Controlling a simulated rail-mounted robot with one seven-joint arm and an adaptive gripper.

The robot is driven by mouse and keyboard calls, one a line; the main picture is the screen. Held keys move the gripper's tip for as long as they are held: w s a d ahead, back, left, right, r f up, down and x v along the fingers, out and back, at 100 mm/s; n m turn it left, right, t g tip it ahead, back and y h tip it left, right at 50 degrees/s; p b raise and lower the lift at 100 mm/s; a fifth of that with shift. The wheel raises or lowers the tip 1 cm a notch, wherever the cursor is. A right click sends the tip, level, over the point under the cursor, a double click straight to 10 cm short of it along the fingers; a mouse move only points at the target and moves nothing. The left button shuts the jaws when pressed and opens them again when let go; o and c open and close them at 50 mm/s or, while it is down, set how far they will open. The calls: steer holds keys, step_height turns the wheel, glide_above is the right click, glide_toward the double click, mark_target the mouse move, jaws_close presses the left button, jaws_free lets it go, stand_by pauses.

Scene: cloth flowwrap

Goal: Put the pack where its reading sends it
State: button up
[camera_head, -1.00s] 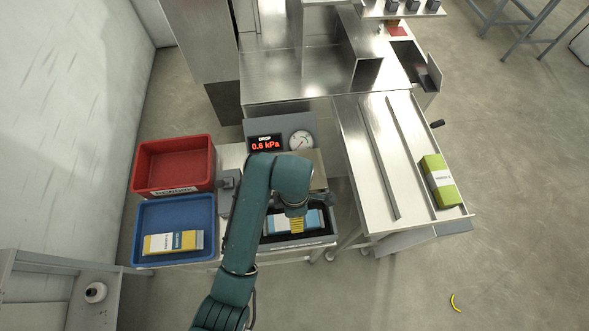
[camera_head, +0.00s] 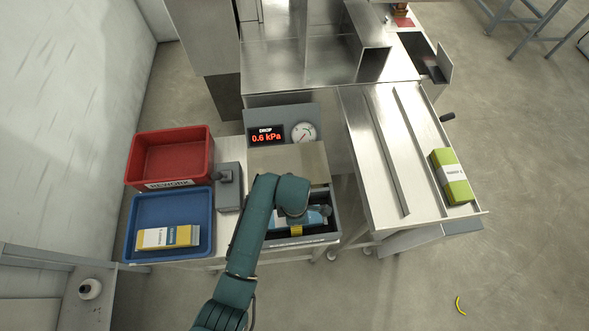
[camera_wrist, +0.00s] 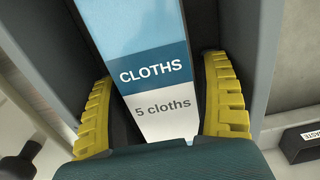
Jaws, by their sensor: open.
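A blue-and-white pack (camera_head: 316,216) lies in a dark-walled container (camera_head: 334,228) below the test display. In the wrist view the pack (camera_wrist: 150,68) reads "CLOTHS" and "5 cloths". My gripper (camera_head: 297,231) is over the pack, partly hiding it in the head view. In the wrist view its yellow fingers (camera_wrist: 160,110) are open on either side of the pack, with a gap showing at least on the left.
A red bin (camera_head: 208,160) marked "REWORK" stands at left, empty. A blue tray (camera_head: 208,215) in front of it holds a yellow-and-white pack (camera_head: 168,237). A green pack (camera_head: 452,176) lies on the railed steel chute (camera_head: 375,165) at right. A partly visible label (camera_wrist: 314,137) seems to read "WASTE".

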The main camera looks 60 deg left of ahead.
steer(key=shift+r, duration=0.1)
steer(key=c, duration=1)
